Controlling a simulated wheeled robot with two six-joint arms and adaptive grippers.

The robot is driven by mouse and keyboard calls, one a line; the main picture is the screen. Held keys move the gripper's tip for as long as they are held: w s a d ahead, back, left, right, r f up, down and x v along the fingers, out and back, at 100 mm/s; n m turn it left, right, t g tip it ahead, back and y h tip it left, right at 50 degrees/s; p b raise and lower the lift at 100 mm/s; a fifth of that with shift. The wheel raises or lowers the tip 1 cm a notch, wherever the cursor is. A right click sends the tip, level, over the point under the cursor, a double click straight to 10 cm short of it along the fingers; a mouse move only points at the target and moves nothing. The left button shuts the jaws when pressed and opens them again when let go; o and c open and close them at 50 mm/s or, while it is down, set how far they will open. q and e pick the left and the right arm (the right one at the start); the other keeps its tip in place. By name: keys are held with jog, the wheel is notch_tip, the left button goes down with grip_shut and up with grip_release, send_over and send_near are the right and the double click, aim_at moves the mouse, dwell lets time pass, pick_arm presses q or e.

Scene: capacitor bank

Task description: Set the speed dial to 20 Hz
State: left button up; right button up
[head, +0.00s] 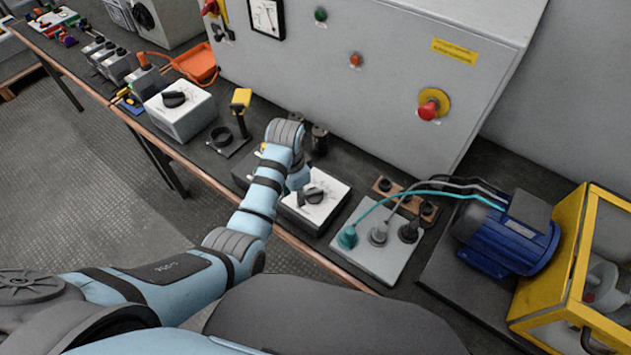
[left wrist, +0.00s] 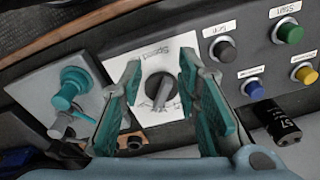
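The speed dial is a black knob (left wrist: 160,87) with a grey pointer on a white plate (left wrist: 158,48) marked "Speed", upside down in the left wrist view. In the head view the knob (head: 314,195) sits on a box on the bench, partly behind my left gripper (head: 299,188). In the left wrist view my left gripper (left wrist: 160,72) is open, with a teal finger on each side of the knob and gaps between. My right gripper is not in view.
Beside the dial are several push buttons, including a green one (left wrist: 290,33) and a yellow one (left wrist: 305,73). A socket plate (head: 375,245) with plugged cables lies to the right, then a blue motor (head: 505,235). A grey cabinet (head: 340,60) stands behind.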

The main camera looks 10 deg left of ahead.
aim_at(315, 190)
pick_arm(q)
jog(key=w+d+r+m, duration=0.3)
jog(key=w+d+r, duration=0.15)
jog(key=r, duration=0.55)
jog(key=shift+m+g, duration=0.3)
jog(key=shift+g, duration=0.1)
jog(key=f+b, duration=0.1)
jog(key=f, duration=0.3)
jog(key=f+b, duration=0.2)
jog(key=f, duration=0.3)
jog(key=f+b, duration=0.1)
jog(key=f, duration=0.4)
jog(key=shift+w+a+b, duration=0.3)
jog(key=shift+w+b, duration=0.05)
jog(key=shift+b, duration=0.05)
jog(key=shift+r, duration=0.1)
jog(key=shift+c, duration=0.2)
grip_shut()
